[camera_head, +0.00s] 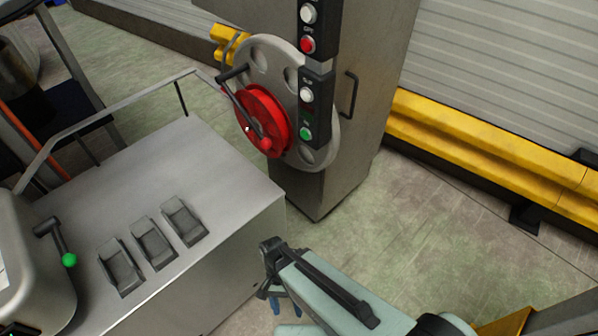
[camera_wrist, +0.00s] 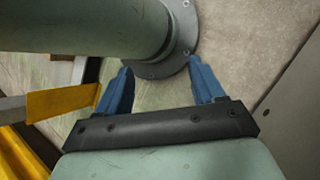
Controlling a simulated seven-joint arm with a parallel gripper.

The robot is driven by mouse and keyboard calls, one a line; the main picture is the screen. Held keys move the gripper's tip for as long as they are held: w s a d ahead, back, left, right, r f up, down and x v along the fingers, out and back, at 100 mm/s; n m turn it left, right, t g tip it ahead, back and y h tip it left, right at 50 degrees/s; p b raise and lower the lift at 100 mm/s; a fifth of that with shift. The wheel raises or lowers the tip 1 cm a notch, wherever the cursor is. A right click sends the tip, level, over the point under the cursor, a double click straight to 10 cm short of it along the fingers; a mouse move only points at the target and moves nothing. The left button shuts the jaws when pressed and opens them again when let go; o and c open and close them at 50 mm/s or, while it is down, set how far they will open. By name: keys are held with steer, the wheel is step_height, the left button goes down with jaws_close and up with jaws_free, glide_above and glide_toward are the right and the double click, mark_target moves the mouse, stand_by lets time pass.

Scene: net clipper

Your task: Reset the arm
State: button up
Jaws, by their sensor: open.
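My gripper (camera_head: 280,303) is at the lower middle of the head view, low beside the right end of the grey metal bench. Its blue fingers point down and hold nothing that I can see. My own pale green arm reaches in from the lower right of the head view.
A green-knobbed lever (camera_head: 69,260) is at far left. Behind are a cabinet (camera_head: 365,110), red reel (camera_head: 262,120) and button panel (camera_head: 316,100). A yellow barrier (camera_head: 480,145) runs right. Floor between is clear.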

steer(key=d+f+n+y, duration=0.1)
steer(key=d+f, duration=0.4)
steer(key=d, duration=0.5)
steer(key=d+f+n+y, duration=0.1)
steer(key=d+f, duration=0.4)
steer(key=d, duration=0.5)
steer(key=shift+s+d+n, duration=0.3)
steer(key=shift+s+d, duration=0.05)
steer(key=shift+s, duration=0.05)
